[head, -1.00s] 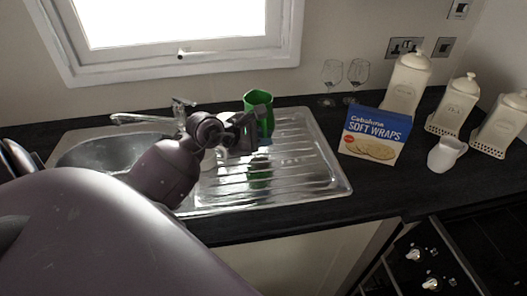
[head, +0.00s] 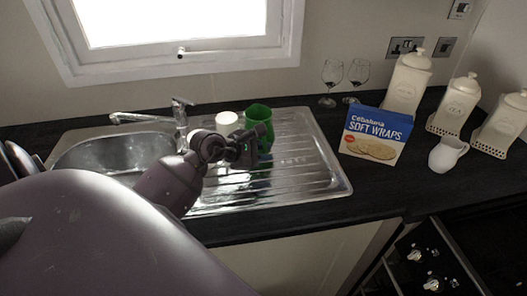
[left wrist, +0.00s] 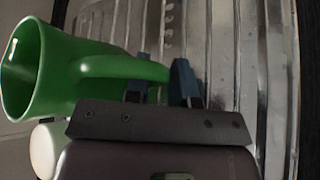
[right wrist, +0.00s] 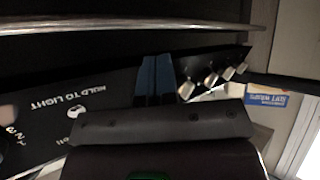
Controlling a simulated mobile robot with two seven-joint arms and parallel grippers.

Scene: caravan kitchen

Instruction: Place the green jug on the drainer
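The green jug (head: 259,116) is upright over the left part of the ribbed metal drainer (head: 310,170). Its base is at or very close to the drainer surface; I cannot tell whether it touches. My left gripper (head: 256,145) is at the jug's near side. My right gripper (right wrist: 156,80) is shut and empty, away from the drainer near the cooker front.
A white cylinder (head: 227,118) stands just left of the jug. The tap (head: 180,115) and sink bowl (head: 110,152) are further left. A wraps box (head: 375,137), two wine glasses (head: 332,80), a white jug (head: 447,154) and canisters (head: 407,85) stand right. The drainer's right side is clear.

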